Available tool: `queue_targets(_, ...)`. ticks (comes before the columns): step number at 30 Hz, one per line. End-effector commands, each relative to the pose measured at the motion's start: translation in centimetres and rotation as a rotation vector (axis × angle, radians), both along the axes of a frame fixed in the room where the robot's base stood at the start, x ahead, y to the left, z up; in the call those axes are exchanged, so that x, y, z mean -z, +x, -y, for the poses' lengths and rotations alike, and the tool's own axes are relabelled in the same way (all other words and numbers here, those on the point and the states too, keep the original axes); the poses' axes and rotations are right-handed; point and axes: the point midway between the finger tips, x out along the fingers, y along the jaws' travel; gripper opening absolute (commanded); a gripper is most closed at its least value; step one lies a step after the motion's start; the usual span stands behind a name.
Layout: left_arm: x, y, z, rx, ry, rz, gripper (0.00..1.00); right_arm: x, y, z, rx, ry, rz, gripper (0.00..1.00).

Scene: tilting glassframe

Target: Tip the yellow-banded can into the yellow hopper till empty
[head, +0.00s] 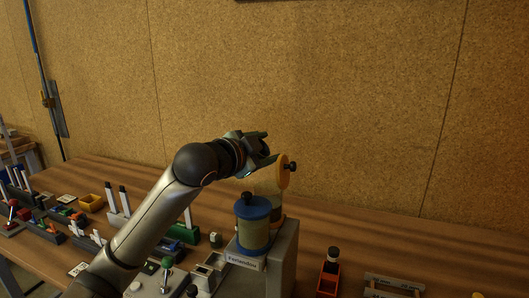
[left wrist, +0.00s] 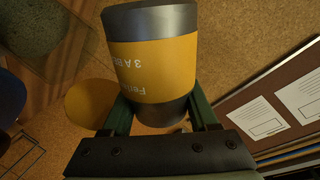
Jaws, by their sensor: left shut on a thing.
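The yellow-banded can (left wrist: 152,62) has dark grey ends and lettering on its band. My left gripper (left wrist: 160,115) is shut on it, with a finger on each side, in the left wrist view. In the head view my left gripper (head: 262,155) hides most or all of the can, so its tilt and contents cannot be told. The yellow hopper (head: 275,205) stands under the gripper, partly hidden behind the blue-lidded one. Its yellow round lid (head: 287,170) with a black knob stands on edge beside the gripper. A yellow disc (left wrist: 90,103) shows beside the can in the left wrist view.
A blue-lidded hopper (head: 253,225) stands just in front, on the grey machine (head: 283,262). Racks, an orange bin (head: 91,202) and small parts crowd the bench's left. The back right of the bench is clear before the cork wall.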

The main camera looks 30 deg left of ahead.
Motion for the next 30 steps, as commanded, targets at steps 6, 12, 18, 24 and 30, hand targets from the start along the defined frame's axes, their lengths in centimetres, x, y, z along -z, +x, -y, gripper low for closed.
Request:
queue_targets(6,-2.7,0.1,0.3,0.002,-0.385,0.094,0.00,-1.1,-0.1,0.0,0.000,-0.001,-0.003,0.56)
queue_targets(12,-4.9,0.1,0.5,0.002,-0.615,0.149,0.00,-2.4,-0.1,0.0,0.000,0.000,-0.002,0.56)
queue_targets(18,-6.2,0.1,0.5,0.002,-0.763,0.184,0.00,-3.2,-0.1,0.0,0.000,0.000,-0.002,0.56)
queue_targets(24,-6.5,0.1,0.5,0.000,-0.810,0.197,0.00,-3.4,-0.1,0.0,0.000,0.000,-0.002,0.56)
queue_targets(30,-6.5,0.1,0.5,0.000,-0.810,0.197,0.00,-3.3,-0.1,0.0,0.000,0.000,-0.002,0.56)
